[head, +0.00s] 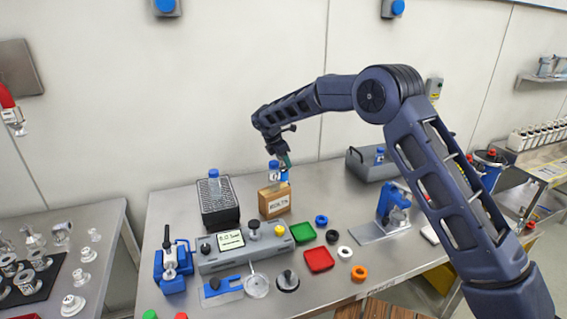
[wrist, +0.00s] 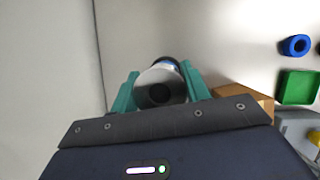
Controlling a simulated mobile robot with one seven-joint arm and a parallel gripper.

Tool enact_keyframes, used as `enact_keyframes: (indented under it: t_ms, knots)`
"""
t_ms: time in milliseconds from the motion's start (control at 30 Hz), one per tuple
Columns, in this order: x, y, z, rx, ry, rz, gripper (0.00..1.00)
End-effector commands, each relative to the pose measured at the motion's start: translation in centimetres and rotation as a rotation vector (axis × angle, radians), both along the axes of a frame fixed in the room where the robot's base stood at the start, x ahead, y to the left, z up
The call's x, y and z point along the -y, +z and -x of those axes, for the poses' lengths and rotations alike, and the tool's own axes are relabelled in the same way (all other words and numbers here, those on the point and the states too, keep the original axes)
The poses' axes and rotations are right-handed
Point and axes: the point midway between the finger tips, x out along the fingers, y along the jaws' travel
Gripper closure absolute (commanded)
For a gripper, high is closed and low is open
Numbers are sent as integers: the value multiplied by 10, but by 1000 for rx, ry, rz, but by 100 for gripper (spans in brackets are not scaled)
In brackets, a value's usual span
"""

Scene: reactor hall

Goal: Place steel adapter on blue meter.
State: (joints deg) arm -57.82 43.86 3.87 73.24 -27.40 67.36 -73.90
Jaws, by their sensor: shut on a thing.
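My gripper (head: 280,166) is above the bench, just over the box marked BOLTS. In the wrist view its teal fingers (wrist: 160,88) are shut on a round metallic thing (wrist: 150,90) with a dark centre and a little blue at its far side. It is small in the head view; I cannot tell for certain that it is the steel adapter. A blue device (head: 172,268) with a dark upper part stands at the bench's left front. A blue instrument (head: 393,205) stands on a grey plate at the right. I cannot tell which is the blue meter.
The cardboard box (head: 275,203) stands below my gripper. A black rack (head: 220,215) holds a blue-capped bottle. A grey instrument (head: 245,248) with a display, a green tray (head: 302,232), a red tray (head: 319,260) and several coloured rings stand nearby. Metal fittings fill the left table.

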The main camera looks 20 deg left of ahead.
Motion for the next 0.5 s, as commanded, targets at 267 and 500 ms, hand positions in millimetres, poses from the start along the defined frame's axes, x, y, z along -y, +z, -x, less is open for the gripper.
enact_keyframes:
  t_ms: [267,500]
  knots:
    - [-1,-10,0,0,0,-2,82]
    - [0,-13,0,0,-1,-2,50]
